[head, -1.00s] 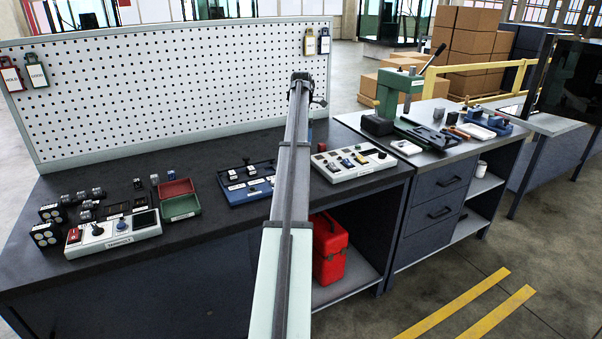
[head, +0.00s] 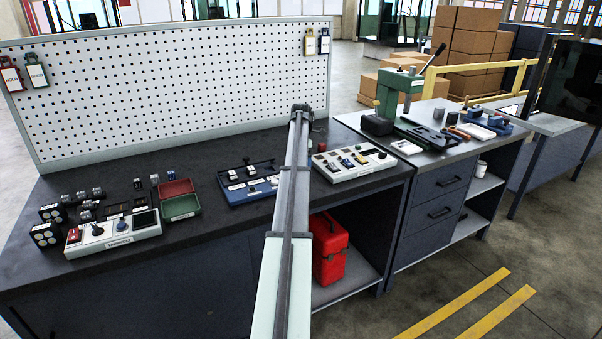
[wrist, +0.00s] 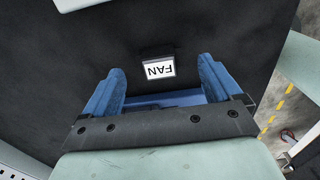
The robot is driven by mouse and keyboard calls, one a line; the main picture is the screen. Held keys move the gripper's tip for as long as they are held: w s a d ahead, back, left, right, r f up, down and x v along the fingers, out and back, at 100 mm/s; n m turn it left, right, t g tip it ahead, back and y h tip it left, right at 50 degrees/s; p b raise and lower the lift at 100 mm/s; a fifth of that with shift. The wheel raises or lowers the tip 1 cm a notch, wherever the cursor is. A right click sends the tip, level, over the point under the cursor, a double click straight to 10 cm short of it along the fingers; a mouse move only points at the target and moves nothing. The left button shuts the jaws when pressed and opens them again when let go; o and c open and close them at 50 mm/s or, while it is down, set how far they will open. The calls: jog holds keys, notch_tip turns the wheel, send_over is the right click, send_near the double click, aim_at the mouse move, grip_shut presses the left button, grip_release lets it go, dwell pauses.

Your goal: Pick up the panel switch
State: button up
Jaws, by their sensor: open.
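In the wrist view my gripper (wrist: 159,80) is open, with its two blue fingers apart and nothing held between them. A white label reading FAN (wrist: 159,69) shows between the fingertips, on a dark patch below. This is likely the panel switch, but its body blends into the black surface and its outline is unclear. In the head view my arm reaches over the bench, and its end hides the gripper and the spot under it.
The dark bench (head: 200,225) holds a blue rack (head: 235,195), a white control panel (head: 350,172), a grey control box (head: 110,240) and a green-and-red open box (head: 180,207). A white pegboard (head: 180,90) stands behind. A green press (head: 395,95) stands on the right bench.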

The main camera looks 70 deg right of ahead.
notch_tip(320, 180, down, 2)
jog(key=shift+f, duration=0.1)
jog(key=c, duration=1.1)
jog(key=shift+c, duration=0.2)
notch_tip(320, 180, up, 14)
dwell(0.7)
